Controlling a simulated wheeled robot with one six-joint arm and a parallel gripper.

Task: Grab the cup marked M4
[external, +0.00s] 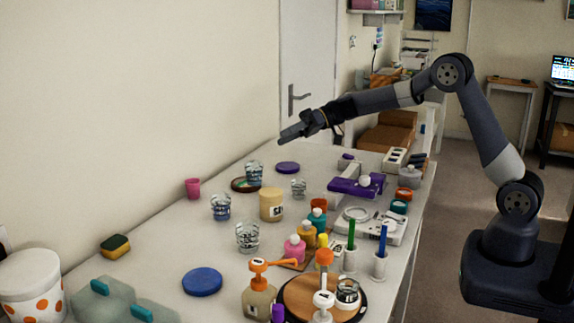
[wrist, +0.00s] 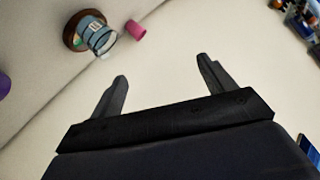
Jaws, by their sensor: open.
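Several clear cups stand on the table, and I cannot read an M4 mark on any of them. One cup (external: 254,173) stands on a round brown coaster (external: 239,185). A cup on a round brown base also shows at the upper left of the wrist view (wrist: 101,39), with a pale label I cannot read. Other clear cups stand nearer: one left of centre (external: 221,208), one in front (external: 248,238), and a smaller one (external: 298,188) to the right. My gripper (external: 284,138) is open and empty, raised above the table's far part. Its two fingers (wrist: 162,72) are spread apart over bare surface.
A pink cup (external: 193,188) stands near the wall, left of the coaster. A cream jar (external: 271,205), several bottles and a purple stand (external: 357,186) crowd the middle and right. A blue disc (external: 202,282) lies in front. The tabletop between sponge (external: 115,246) and cups is clear.

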